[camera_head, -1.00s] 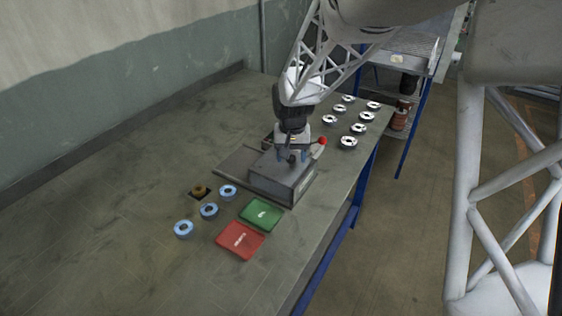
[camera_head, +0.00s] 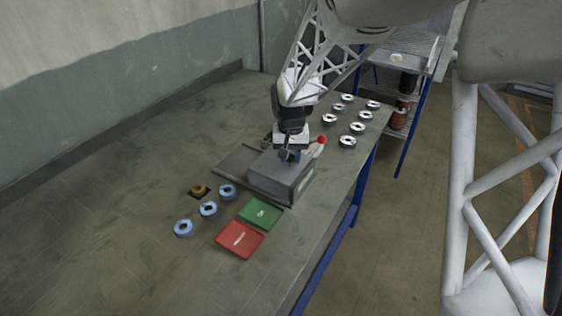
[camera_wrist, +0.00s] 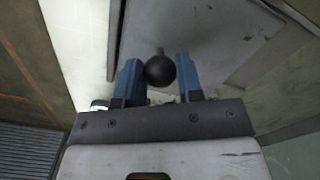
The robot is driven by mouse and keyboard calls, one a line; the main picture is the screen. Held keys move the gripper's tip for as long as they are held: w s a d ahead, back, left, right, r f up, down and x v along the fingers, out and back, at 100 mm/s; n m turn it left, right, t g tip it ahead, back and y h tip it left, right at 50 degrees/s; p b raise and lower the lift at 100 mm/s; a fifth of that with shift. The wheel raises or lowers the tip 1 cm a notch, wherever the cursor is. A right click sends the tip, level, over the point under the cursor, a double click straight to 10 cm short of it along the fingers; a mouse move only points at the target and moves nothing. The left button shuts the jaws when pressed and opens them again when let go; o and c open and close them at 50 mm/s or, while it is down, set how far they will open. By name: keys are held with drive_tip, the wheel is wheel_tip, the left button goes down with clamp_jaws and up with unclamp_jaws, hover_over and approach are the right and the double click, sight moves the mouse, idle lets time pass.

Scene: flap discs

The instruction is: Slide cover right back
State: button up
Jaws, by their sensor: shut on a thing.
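A grey box-shaped fixture (camera_head: 297,189) stands on the bench with a flat grey cover on its top (camera_head: 268,170). In the wrist view the cover is a grey plate (camera_wrist: 200,25) with a black ball knob (camera_wrist: 160,70) standing on it. My gripper (camera_head: 289,156) is over the top of the fixture. In the wrist view its blue fingers (camera_wrist: 160,80) are on either side of the knob, shut on it. The far part of the fixture is hidden behind my gripper.
A dark flat plate (camera_head: 238,161) lies left of the fixture. A red-ball lever (camera_head: 321,141) stands close to my gripper's right. Green (camera_head: 260,213) and red (camera_head: 239,239) trays and blue-rimmed discs (camera_head: 208,209) lie in front. Several white discs (camera_head: 348,142) sit behind.

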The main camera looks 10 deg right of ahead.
drive_tip(key=w+a, duration=0.9)
drive_tip(key=w, duration=0.1)
drive_tip(key=shift+a, duration=0.4)
drive_tip(key=o, duration=0.7)
idle(1.2)
wheel_tip(320, 180, up, 8)
drive_tip(key=shift+r, duration=0.1)
idle(0.9)
drive_tip(key=shift+s, duration=0.1)
idle(0.5)
